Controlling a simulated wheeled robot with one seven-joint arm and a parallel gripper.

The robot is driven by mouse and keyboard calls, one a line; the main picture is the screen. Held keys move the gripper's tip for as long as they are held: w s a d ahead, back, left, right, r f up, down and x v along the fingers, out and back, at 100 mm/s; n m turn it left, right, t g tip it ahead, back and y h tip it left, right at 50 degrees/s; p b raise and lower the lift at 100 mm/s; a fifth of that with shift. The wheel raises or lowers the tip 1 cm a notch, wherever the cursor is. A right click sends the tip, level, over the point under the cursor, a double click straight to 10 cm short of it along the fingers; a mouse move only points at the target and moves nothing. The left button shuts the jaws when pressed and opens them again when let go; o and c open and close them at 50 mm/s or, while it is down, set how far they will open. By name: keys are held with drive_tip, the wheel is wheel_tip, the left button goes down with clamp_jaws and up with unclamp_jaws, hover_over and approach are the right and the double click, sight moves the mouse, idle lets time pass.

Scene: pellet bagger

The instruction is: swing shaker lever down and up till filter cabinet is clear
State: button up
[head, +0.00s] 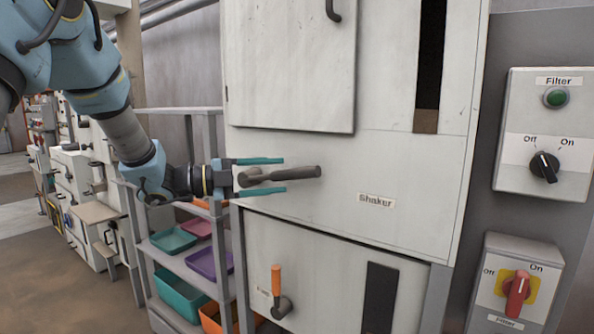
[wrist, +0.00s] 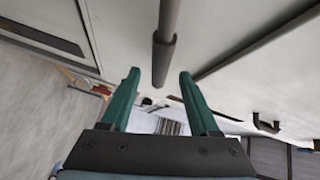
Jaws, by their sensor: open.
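The shaker lever (head: 292,174) is a dark grey bar on the front of the pale filter cabinet (head: 330,205), left of the "Shaker" label. My gripper (head: 272,175) is open, with one teal finger above the lever and one below in the head view. In the wrist view the lever's end (wrist: 162,60) shows between the fingertips (wrist: 159,75); contact cannot be told. The cabinet's tall slot window (head: 430,60) is black, with a brown band (head: 426,121) at its bottom.
An orange-handled lever (head: 277,285) sits on the lower panel. A shelf with coloured trays (head: 173,240) stands left, near my arm.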

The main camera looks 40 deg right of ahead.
sight(287, 175)
drive_tip(key=shift+p+x, duration=0.7)
drive_tip(key=shift+x, duration=1.95)
drive_tip(key=shift+c, duration=0.4)
clamp_jaws()
